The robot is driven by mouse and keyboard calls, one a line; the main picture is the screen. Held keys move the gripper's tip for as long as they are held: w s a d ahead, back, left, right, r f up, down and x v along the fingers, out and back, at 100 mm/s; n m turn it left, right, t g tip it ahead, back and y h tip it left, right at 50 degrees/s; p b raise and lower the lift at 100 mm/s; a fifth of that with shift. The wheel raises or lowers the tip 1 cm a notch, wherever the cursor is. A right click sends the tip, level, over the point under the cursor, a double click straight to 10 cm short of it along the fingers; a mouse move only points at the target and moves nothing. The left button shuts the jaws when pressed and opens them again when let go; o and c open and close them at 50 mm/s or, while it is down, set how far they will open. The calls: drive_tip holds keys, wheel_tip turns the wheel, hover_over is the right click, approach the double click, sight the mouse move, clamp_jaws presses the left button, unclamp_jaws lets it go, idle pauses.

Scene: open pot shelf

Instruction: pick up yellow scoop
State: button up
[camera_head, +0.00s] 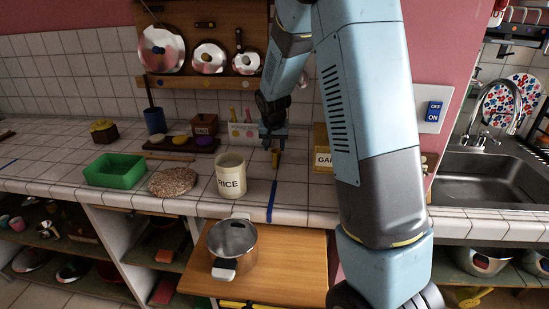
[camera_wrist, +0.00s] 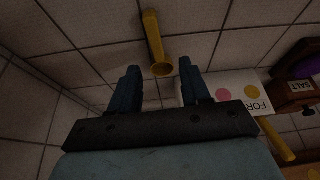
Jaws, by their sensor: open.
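The yellow scoop (camera_head: 275,157) is on the tiled counter, right of the rice jar, directly below my gripper (camera_head: 272,140) in the head view. That cup lies in the gap between the fingertips of my gripper (camera_wrist: 159,66). The fingers are apart and hold nothing. I cannot tell how much height is left between the fingertips and the scoop.
The white rice jar (camera_head: 231,177) stands close by on the left. A white holder with coloured dots (camera_head: 241,134) is behind, and the salt box (camera_head: 205,125) is farther left. A green tray (camera_head: 114,171) and a metal pot (camera_head: 232,244) are clear of my gripper.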

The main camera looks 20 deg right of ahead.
sight(275, 157)
drive_tip(key=shift+s+x, duration=0.1)
drive_tip(key=shift+x, duration=1.35)
drive_tip(key=shift+s+x, duration=0.15)
drive_tip(key=shift+x, duration=1.3)
drive_tip(key=shift+c, duration=0.3)
clamp_jaws()
